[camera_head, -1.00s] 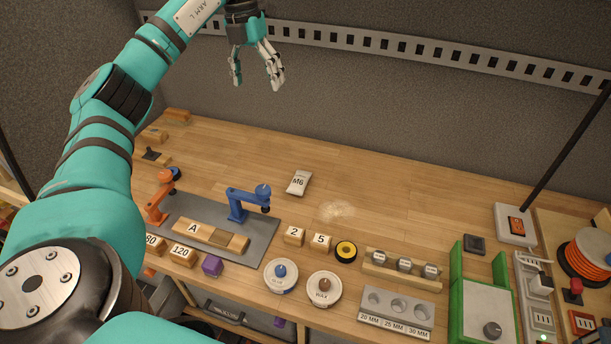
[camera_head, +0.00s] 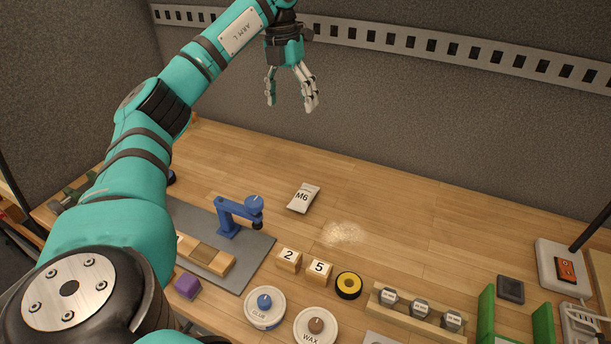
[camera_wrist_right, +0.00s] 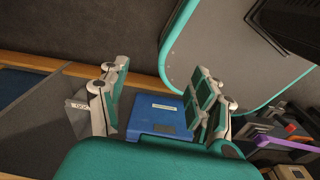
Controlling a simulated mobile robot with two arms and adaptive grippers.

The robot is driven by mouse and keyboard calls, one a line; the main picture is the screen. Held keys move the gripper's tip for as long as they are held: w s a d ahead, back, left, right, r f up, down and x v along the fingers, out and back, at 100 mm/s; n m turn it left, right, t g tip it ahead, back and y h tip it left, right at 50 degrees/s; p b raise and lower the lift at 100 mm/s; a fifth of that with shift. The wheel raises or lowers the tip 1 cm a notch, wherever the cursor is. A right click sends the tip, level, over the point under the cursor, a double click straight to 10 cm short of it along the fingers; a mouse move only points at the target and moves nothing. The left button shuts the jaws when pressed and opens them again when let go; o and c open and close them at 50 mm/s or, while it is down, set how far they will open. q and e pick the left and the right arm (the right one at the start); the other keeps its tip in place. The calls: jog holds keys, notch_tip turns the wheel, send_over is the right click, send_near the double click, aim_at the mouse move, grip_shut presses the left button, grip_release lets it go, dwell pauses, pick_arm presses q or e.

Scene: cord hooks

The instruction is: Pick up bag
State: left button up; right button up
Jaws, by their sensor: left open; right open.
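The bag, a small pale packet marked M6 (camera_head: 303,198), lies flat on the wooden workbench (camera_head: 400,225), behind the number blocks. My left gripper (camera_head: 291,100) is open and empty. It hangs with its fingers pointing down, in the air above and apart from the bag. My right gripper (camera_wrist_right: 160,88) shows only in the right wrist view, open, with a blue box-like thing (camera_wrist_right: 160,115) seen between and beyond its fingers. I cannot tell how near that thing is. The bag is not recognisable in the right wrist view.
Number blocks (camera_head: 289,260), a yellow-black roll (camera_head: 348,285) and glue (camera_head: 264,307) and wax (camera_head: 316,326) tins are in front. A slotted rail (camera_head: 400,40) runs along the back wall. Bench right of the bag is clear.

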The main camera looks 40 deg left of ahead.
pick_arm(q)
notch_tip(320, 180, down, 11)
jog(key=b, duration=1.3)
send_near(301, 196)
jog(key=f, duration=0.4)
jog(key=shift+w+a+f, duration=0.2)
jog(key=shift+w+a, duration=0.05)
jog(key=shift+a, duration=0.05)
jog(key=f, duration=0.1)
jog(key=d+f, duration=0.1)
jog(key=f, duration=0.3)
jog(key=shift+s+d+p, duration=0.2)
jog(key=shift+d+p, duration=0.1)
jog(key=shift+p, duration=0.05)
jog(key=shift+f, duration=0.6)
jog(key=c, duration=1.3)
jog(key=shift+r, duration=0.1)
jog(key=shift+c, duration=0.2)
